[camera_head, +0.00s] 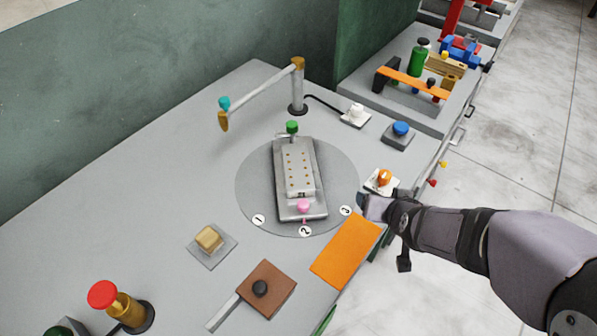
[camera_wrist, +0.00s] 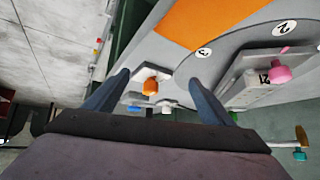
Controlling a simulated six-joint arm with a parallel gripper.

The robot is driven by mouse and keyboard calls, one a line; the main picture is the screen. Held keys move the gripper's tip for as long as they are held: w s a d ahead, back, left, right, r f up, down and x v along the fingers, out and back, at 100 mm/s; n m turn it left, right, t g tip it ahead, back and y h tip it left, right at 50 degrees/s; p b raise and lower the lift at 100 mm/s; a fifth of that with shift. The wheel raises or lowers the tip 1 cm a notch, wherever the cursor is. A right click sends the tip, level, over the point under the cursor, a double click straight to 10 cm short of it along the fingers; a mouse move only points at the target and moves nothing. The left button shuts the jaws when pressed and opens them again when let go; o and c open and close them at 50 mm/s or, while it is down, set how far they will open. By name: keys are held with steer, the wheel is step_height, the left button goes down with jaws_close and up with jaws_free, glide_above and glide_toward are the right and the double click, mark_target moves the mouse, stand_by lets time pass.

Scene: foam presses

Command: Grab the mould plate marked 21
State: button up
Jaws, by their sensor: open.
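The mould plate (camera_head: 298,168), a light grey slab with rows of small brown holes, lies in a darker grey holder (camera_head: 317,209) on the round turntable (camera_head: 255,190). In the wrist view the mark 21 shows on the end of the plate (camera_wrist: 258,95), upside down. A pink knob (camera_head: 303,206) stands at the holder's near end, a green knob (camera_head: 292,127) at its far end. My gripper (camera_head: 364,205) is open and empty, right of the turntable and apart from the plate. In the wrist view the fingers (camera_wrist: 158,82) frame an orange knob.
The orange knob (camera_head: 384,177) on a white base is close to my gripper. An orange sheet (camera_head: 347,250) lies at the table's near edge. A swing arm (camera_head: 262,92) on a post stands behind the turntable. A blue button (camera_head: 401,129) is at the back right.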

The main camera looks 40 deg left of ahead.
steer(key=a, duration=0.3)
steer(key=s+a+n+t+y, duration=0.1)
steer(key=a, duration=0.3)
steer(key=s+a+r+y, duration=0.1)
steer(key=a, duration=0.2)
steer(key=shift+a+n+t+b, duration=0.15)
steer(key=shift+n+t+b, duration=0.15)
steer(key=n+y, duration=0.2)
glide_toward(297, 165)
steer(key=shift+s+a+f+t+b, duration=0.1)
steer(key=shift+a+f+t+b, duration=0.3)
steer(key=shift+f, duration=0.25)
steer(key=shift+s+y, duration=0.25)
steer(key=shift+y, duration=0.05)
steer(key=shift+w+d+p+x, duration=0.15)
steer(key=shift+p+x, duration=0.15)
steer(key=shift+x, duration=0.75)
steer(key=shift+w+d+p+x, duration=0.1)
steer(key=shift+p+x, duration=0.25)
steer(key=shift+x, duration=0.75)
steer(key=shift+w+d+p+x, duration=0.15)
steer(key=shift+p+x, duration=0.15)
steer(key=shift+x, duration=0.75)
steer(key=shift+w+a+f, duration=0.2)
steer(key=shift+w+a, duration=0.05)
steer(key=shift+a, duration=0.15)
steer(key=c, duration=1.5)
steer(key=shift+r, duration=0.15)
steer(key=shift+c, duration=0.6)
